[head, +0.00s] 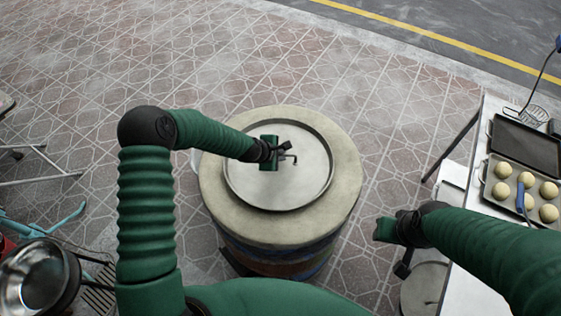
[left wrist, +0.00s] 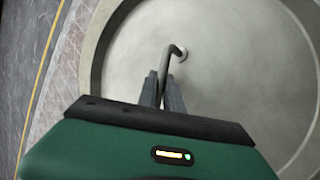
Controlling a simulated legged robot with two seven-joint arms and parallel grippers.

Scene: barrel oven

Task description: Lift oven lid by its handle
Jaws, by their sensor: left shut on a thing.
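The oven lid (head: 300,185) is a round grey metal disc set in the top of the barrel oven (head: 220,205). Its handle (head: 290,158) is a thin bent rod near the lid's middle. In the left wrist view the handle (left wrist: 173,62) rises from the lid (left wrist: 240,75) and runs between my fingers. My left gripper (head: 280,150) is over the lid, shut on the handle; its fingers (left wrist: 162,90) show in the left wrist view. The lid appears seated in the oven top. My right gripper (head: 388,255) is right of the oven, away from it; its jaws are unclear.
A white table (head: 455,275) at the right holds a tray (head: 490,195) of dough balls and a dark pan (head: 525,140). The tiled ground (head: 300,60) behind the oven is clear.

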